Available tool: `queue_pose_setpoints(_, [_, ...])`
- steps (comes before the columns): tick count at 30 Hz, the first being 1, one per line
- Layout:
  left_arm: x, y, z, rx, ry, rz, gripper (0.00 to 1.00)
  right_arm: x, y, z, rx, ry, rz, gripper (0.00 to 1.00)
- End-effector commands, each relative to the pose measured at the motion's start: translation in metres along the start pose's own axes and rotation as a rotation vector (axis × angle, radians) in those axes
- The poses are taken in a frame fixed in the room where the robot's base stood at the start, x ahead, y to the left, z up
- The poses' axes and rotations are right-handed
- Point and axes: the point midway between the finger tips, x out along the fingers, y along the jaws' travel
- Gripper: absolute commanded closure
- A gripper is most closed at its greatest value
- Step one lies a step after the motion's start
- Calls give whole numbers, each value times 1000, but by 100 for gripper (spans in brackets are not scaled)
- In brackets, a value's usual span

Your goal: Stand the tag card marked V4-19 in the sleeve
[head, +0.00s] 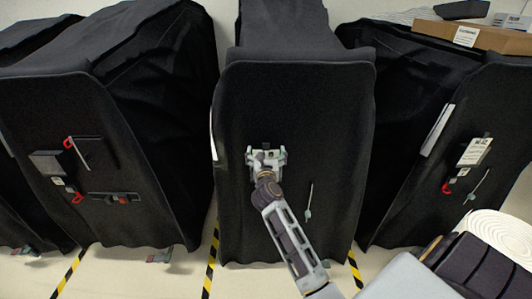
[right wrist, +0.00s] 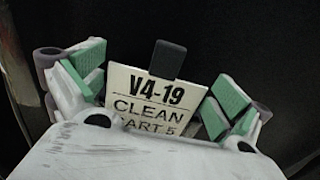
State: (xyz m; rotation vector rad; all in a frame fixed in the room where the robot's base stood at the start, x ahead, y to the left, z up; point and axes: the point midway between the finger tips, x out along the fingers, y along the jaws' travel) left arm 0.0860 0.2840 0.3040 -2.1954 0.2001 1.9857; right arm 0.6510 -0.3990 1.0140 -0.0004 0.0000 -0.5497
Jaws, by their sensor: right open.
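The tag card marked V4-19 (right wrist: 145,100) is white with black print, also reading "CLEAN", and shows in the right wrist view. A dark tab (right wrist: 167,60) overlaps its top edge; I cannot tell whether this is a clip or part of a holder. My right gripper (head: 265,156) is open at the front of the middle covered cart. Its green-padded fingers (right wrist: 160,98) stand on either side of the card, apart from it. The card's lower part is hidden by the gripper body. I cannot make out the sleeve. My left gripper is not in view.
The middle cart's black cover (head: 300,90) hangs close behind the gripper. A thin hanging tag (head: 308,205) is to its right. The right cart bears another white card (head: 475,152). The left cart carries dark holders (head: 90,152). Yellow-black tape (head: 211,262) marks the floor.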

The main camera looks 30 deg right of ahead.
Motion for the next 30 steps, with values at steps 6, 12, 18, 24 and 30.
queue_pose_setpoints(6, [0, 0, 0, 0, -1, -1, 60, -18, 0, -1, 1, 2, 0, 0])
queue_pose_setpoints(12, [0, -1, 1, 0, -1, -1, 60, -38, 0, -1, 0, 2, 1, 0])
queue_pose_setpoints(18, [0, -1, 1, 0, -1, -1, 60, -57, 0, -1, 1, 2, 0, 0])
queue_pose_setpoints(24, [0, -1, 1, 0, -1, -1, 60, -76, 0, -1, 0, 2, 1, 0])
queue_pose_setpoints(30, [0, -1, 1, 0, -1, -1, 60, -94, 0, -1, 0, 2, 0, 0])
